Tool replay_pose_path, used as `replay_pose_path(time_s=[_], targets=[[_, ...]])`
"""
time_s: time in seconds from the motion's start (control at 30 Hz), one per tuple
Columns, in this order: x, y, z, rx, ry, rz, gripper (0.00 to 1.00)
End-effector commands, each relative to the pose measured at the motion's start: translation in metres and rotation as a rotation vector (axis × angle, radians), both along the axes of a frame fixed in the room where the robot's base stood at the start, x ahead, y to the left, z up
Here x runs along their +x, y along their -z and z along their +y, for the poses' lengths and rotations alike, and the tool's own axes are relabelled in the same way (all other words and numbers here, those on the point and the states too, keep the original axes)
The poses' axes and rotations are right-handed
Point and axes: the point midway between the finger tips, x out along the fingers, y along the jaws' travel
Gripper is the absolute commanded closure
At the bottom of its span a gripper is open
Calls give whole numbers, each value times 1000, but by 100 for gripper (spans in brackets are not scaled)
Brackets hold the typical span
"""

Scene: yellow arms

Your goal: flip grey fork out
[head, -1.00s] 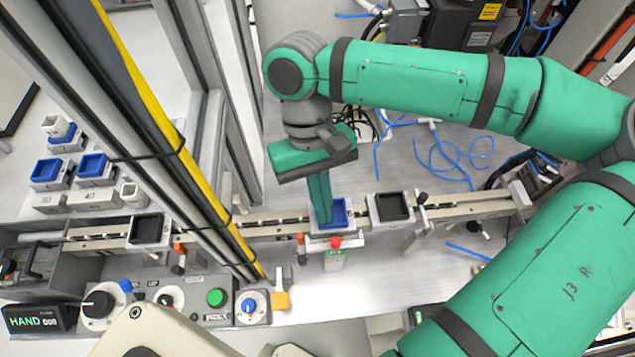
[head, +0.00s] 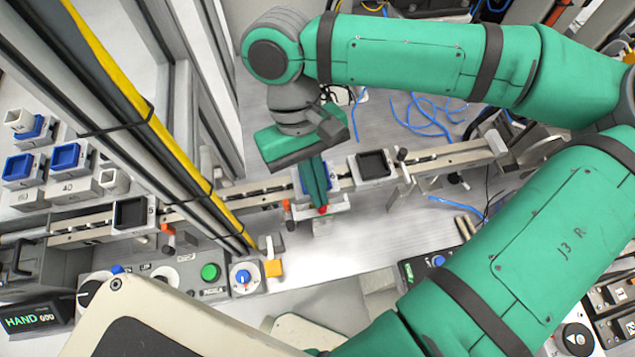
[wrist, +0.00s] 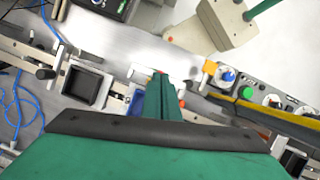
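My gripper (head: 320,204) points down at the middle station of the conveyor, its two green fingers close together with nothing seen between them. In the head view the fingertips overlap a red knob (head: 323,210) at the station's front; I cannot tell whether they touch. They partly hide a blue tray (head: 303,180). In the wrist view the shut fingers (wrist: 163,80) stand beside the blue tray (wrist: 137,102). No piece is clearly recognisable as the grey fork. A grey bracket (head: 407,181) stands by the black tray on the right and could be it.
A black tray (head: 373,164) sits on the rail right of my fingers, with a black knob (head: 403,154) beside it. Another black tray (head: 131,212) is at left. A control panel (head: 208,272) lies in front.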

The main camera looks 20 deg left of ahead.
Motion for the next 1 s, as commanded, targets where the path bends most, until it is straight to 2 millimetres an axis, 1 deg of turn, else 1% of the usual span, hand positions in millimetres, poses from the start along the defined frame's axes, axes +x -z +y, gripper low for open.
replay_pose_path(time_s=[0.07, 0.23, 0.37, 0.47, 0.7, 0.8, 0.9, 1.0], targets=[[-1, 1, 2, 2, -5, 4, 100], [0, 0, -2, 2, 10, 3, 100], [3, -8, 0, 3, 10, 1, 100], [6, -22, 6, 3, 5, 0, 100], [15, -64, 23, 3, -4, 1, 100], [18, -79, 29, 3, -8, 2, 100], [20, -90, 32, 3, -10, 1, 100], [22, -96, 34, 2, -11, 2, 100]])
